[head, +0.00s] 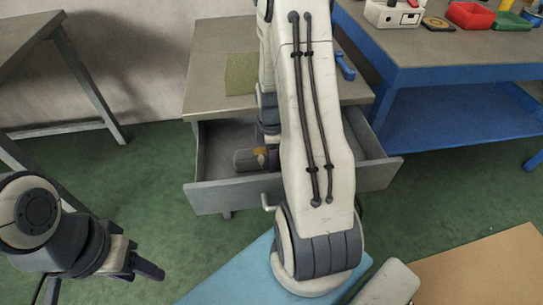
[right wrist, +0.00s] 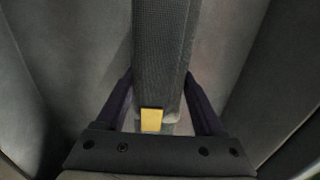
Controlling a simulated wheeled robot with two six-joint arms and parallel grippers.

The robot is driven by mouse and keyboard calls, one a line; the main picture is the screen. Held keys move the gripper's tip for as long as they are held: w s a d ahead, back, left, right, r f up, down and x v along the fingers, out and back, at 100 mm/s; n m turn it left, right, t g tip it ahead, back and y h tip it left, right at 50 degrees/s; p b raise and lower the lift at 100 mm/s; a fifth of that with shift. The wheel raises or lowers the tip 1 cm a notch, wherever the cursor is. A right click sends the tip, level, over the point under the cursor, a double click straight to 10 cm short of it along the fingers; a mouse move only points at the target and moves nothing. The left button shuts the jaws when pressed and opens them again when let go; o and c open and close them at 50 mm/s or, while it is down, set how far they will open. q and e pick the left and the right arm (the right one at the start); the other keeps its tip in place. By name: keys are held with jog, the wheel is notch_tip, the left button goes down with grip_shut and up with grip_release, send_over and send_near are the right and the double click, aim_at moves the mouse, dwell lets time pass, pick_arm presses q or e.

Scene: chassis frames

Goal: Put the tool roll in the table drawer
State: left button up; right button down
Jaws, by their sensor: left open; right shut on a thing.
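The tool roll (head: 243,160) is a dark grey bundle with a yellow-orange tag. It is inside the open table drawer (head: 232,197), toward its left part in the head view. My right gripper (right wrist: 160,88) is shut on the tool roll, which runs lengthwise between its fingers in the right wrist view (right wrist: 158,45). Drawer walls rise on both sides there. I cannot tell if the roll touches the drawer floor. My left gripper (head: 103,281) is open and empty at the lower left, away from the table.
The table top (head: 212,55) bears an olive cloth (head: 241,74) and a blue tool (head: 345,66). A blue bench (head: 440,73) with red and green bins stands at the right. A grey table (head: 30,35) stands at the left.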

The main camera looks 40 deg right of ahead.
grip_release()
jog(key=shift+f, duration=0.15)
notch_tip(320, 180, up, 12)
jog(key=p, duration=0.3)
jog(key=shift+r, duration=0.2)
jog(key=s+a+r+m, duration=0.1)
jog(key=s+a+r, duration=0.15)
jog(key=a, duration=0.55)
jog(key=s+a+r+m, duration=0.1)
jog(key=s+a+r, duration=0.15)
jog(key=a, duration=0.65)
jog(key=s+a+r+m, duration=0.1)
jog(key=a+r, duration=0.2)
jog(key=a, duration=0.5)
jog(key=s+a+r+m+y, duration=0.1)
jog(key=s+a, duration=0.4)
jog(key=s, duration=0.4)
jog(key=shift+s+a, duration=0.2)
jog(key=shift+s, duration=0.15)
